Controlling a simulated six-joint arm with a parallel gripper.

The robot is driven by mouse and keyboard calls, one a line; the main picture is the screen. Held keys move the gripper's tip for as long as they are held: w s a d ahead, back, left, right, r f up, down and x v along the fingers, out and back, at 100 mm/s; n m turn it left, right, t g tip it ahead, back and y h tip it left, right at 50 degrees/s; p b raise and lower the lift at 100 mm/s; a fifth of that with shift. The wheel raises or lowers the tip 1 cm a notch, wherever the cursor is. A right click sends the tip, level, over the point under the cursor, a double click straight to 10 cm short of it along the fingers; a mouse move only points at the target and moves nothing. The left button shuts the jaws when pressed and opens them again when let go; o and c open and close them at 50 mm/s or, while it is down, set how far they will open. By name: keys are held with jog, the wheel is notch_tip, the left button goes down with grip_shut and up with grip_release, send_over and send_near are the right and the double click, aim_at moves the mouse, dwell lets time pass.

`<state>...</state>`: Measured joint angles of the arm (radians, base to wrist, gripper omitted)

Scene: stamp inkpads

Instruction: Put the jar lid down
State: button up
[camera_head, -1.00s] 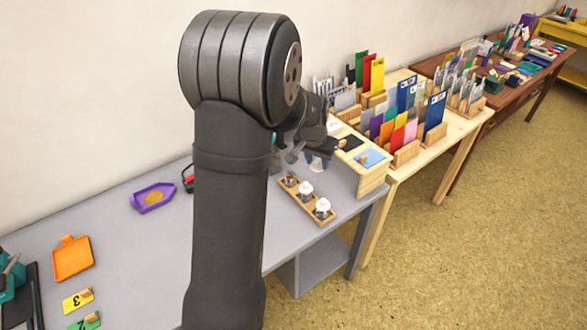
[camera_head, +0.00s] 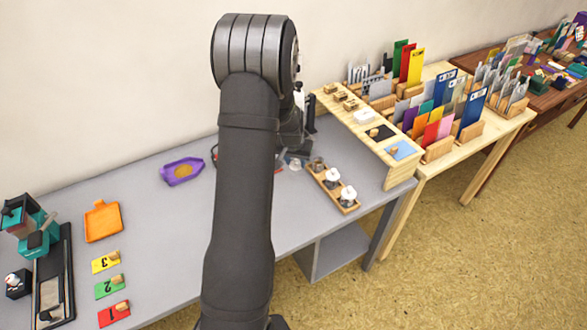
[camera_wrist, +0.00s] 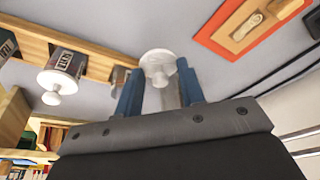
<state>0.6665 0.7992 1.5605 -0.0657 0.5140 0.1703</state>
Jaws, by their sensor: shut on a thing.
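My gripper (camera_wrist: 160,90) is shut on a white jar lid (camera_wrist: 158,64) with a round knob, held between its blue fingertips. In the head view the lid (camera_head: 295,163) shows just left of the wooden jar tray (camera_head: 327,188), over the grey table. An open jar (camera_head: 318,163) stands at the tray's far end, close to the lid. Two jars with white lids (camera_head: 333,178) (camera_head: 348,195) stand in the same tray. I cannot tell whether the held lid touches the table.
A purple tray (camera_head: 181,171), an orange tray (camera_head: 103,221) and numbered cards (camera_head: 109,287) lie on the table to the left. A wooden rack (camera_head: 385,160) stands to the right. An orange-framed piece (camera_wrist: 250,28) lies near the lid in the wrist view. Grey table (camera_head: 165,225) is clear left of my arm.

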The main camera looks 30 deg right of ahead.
aim_at(293, 166)
jog(key=shift+w+a+f, duration=0.15)
jog(key=shift+w+f, duration=0.25)
jog(key=shift+f, duration=1.85)
jog(key=o, duration=1)
jog(key=shift+f, duration=0.1)
jog(key=shift+c, duration=0.2)
jog(key=v, duration=1.2)
